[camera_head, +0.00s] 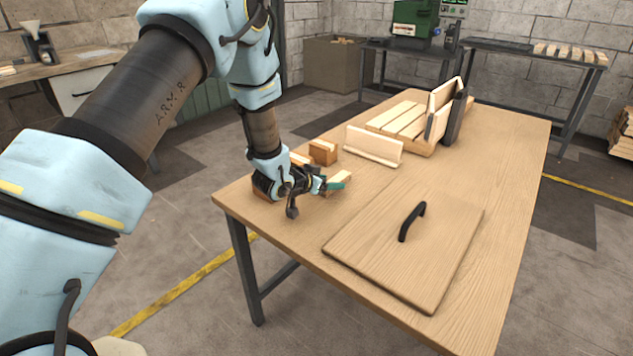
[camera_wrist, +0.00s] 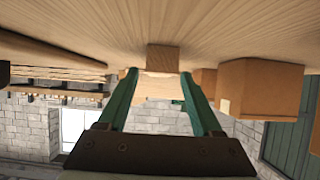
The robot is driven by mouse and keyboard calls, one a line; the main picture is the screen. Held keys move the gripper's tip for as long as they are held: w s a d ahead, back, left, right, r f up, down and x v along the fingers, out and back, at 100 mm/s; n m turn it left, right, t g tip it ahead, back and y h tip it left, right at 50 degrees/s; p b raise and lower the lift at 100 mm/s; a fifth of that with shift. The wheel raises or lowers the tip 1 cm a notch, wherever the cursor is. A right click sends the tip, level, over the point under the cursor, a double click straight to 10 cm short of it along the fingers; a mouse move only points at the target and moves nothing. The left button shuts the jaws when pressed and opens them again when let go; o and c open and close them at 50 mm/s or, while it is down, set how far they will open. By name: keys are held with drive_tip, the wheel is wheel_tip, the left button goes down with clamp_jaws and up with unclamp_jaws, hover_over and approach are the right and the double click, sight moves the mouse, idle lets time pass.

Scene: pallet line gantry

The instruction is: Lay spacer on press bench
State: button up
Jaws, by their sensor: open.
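A short pale wooden block (camera_head: 341,178), which looks like the spacer, lies on the near wooden table by my gripper (camera_head: 328,185). In the wrist view my gripper (camera_wrist: 159,75) is open, with its two green fingers apart. The square end of a wooden block (camera_wrist: 163,58) shows between the fingertips, with a gap on either side. My gripper is low over the table's left end. At the back, a green machine that looks like a press (camera_head: 414,20) stands on a dark-topped bench (camera_head: 375,43).
A brown block (camera_head: 323,151) stands just behind my gripper; a brown block (camera_wrist: 258,90) is close to one finger in the wrist view. Boards and a part-built pallet (camera_head: 400,120) lie farther back. A flat panel with a black handle (camera_head: 411,222) covers the table's front.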

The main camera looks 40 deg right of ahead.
drive_tip(key=b+v, duration=0.1)
drive_tip(key=v, duration=0.9)
drive_tip(key=shift+a+r, duration=0.15)
drive_tip(key=shift+a, duration=0.1)
drive_tip(key=w+a+r+n+t+y, duration=0.1)
drive_tip(key=w+a+r+n+y, duration=0.3)
drive_tip(key=a, duration=0.9)
drive_tip(key=w+a+r+n+t+y, duration=0.15)
drive_tip(key=w+a+n+y, duration=0.35)
drive_tip(key=a, duration=0.9)
drive_tip(key=s+a+r+n+g+y, duration=0.1)
drive_tip(key=s+a, duration=0.3)
drive_tip(key=a, duration=0.7)
drive_tip(key=shift+a+r+n+g+y, duration=0.25)
drive_tip(key=shift+r+n+g+y, duration=0.15)
drive_tip(key=shift+n+y, duration=0.15)
drive_tip(key=shift+o, duration=0.4)
drive_tip(key=s+a+r+n+g, duration=0.1)
drive_tip(key=s+a+n+g, duration=0.1)
drive_tip(key=s+a, duration=0.3)
drive_tip(key=shift+s+a+r+n, duration=0.25)
drive_tip(key=shift+s+r+n, duration=0.1)
drive_tip(key=shift+s, duration=0.55)
drive_tip(key=shift+s+a+y, duration=0.1)
drive_tip(key=shift+s+y, duration=0.15)
